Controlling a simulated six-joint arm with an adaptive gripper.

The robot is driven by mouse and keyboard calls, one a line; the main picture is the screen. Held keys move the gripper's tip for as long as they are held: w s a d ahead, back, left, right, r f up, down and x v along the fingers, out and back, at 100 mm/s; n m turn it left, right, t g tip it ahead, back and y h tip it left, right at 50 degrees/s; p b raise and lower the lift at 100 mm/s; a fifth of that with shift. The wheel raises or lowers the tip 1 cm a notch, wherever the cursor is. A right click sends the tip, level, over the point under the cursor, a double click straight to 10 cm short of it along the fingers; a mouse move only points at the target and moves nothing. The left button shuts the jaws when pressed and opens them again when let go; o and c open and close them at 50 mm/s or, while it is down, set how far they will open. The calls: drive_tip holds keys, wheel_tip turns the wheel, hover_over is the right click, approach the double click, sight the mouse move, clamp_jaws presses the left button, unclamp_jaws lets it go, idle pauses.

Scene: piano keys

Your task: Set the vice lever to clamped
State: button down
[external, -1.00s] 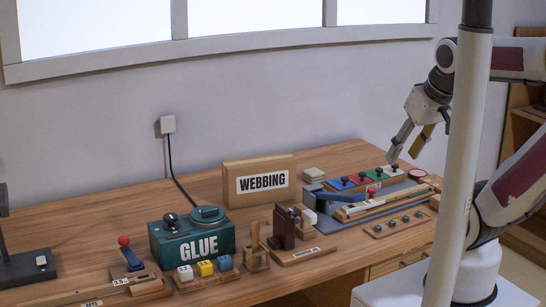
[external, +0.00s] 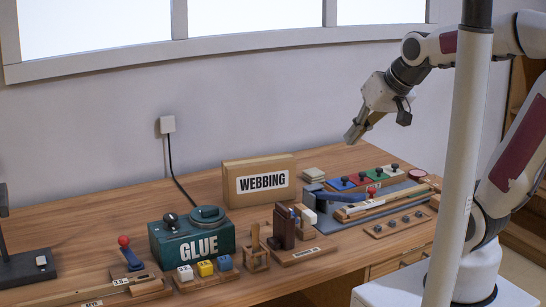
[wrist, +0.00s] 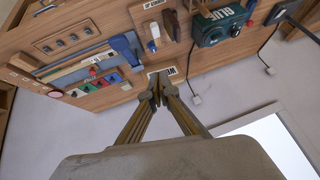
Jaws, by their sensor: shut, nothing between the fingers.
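No part is clearly labelled as the vice. A blue device (external: 345,194) with a long bar lies on the grey mat at the right of the bench; it also shows in the wrist view (wrist: 124,46). A red knob (external: 371,190) stands beside its bar. Another blue lever with a red knob (external: 124,241) stands tilted at the bench's left front. I cannot tell which is the vice lever, or its setting. My gripper (external: 352,136) is shut and empty, in the air above the back right of the bench, apart from everything. Its closed fingertips show in the wrist view (wrist: 159,92).
The WEBBING box (external: 259,181) stands at the middle back, below and left of my gripper. The green GLUE box (external: 192,239), coloured blocks (external: 205,267) and a dark wooden block (external: 284,227) crowd the front. Coloured knob plates (external: 366,179) lie at the right.

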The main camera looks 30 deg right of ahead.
sight(135, 249)
drive_tip(key=w+a+f+m+t+y, duration=0.2)
drive_tip(key=w+a, duration=0.7)
drive_tip(key=a, duration=0.5)
drive_tip(key=w+a+f+m+t+y, duration=0.1)
drive_tip(key=w+a+f+m+y, duration=0.15)
drive_tip(key=w+a, duration=0.9)
drive_tip(key=s+a+f+m+t, duration=0.1)
drive_tip(key=s+a+f+m, duration=0.1)
drive_tip(key=a+f, duration=0.3)
drive_tip(key=s+a+f+m+t+h, duration=0.1)
drive_tip(key=s+a+f+m+t, duration=0.1)
drive_tip(key=a+f, duration=0.4)
drive_tip(key=s+a+f+m+t+h, duration=0.1)
drive_tip(key=s+a+f+m, duration=0.1)
drive_tip(key=s+a+f, duration=0.2)
drive_tip(key=shift+a+f, duration=0.6)
drive_tip(key=shift+a, duration=0.35)
drive_tip(key=shift+a+f, duration=0.6)
drive_tip(key=shift+a, duration=0.35)
drive_tip(key=shift+s+d+f+m+t+h, duration=0.2)
drive_tip(key=shift+d+f+m+t+h, duration=0.1)
drive_tip(key=shift+d+f, duration=0.2)
drive_tip(key=shift+a, duration=0.1)
drive_tip(key=shift+x, duration=5)
